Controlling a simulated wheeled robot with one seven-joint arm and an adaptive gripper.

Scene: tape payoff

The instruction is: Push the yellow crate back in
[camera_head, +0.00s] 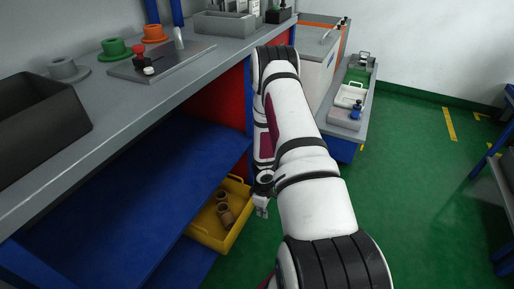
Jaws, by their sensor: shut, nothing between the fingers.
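The yellow crate (237,233) sits low under the grey workbench, on a blue lower shelf (178,268). Its near right end sticks out past the blue panel above. Several brown cylindrical pieces (224,213) lie in it. My white arm crosses the middle of the view, and my gripper (262,211) hangs just right of the crate's right edge. The gripper is small and partly hidden by my arm; its fingers look shut and empty. I cannot tell whether it touches the crate.
The grey workbench (193,61) runs along the left, bearing a dark bin (38,125), a green flanged part (114,48) and an orange one (154,33). A low bench with trays (350,95) stands behind my arm.

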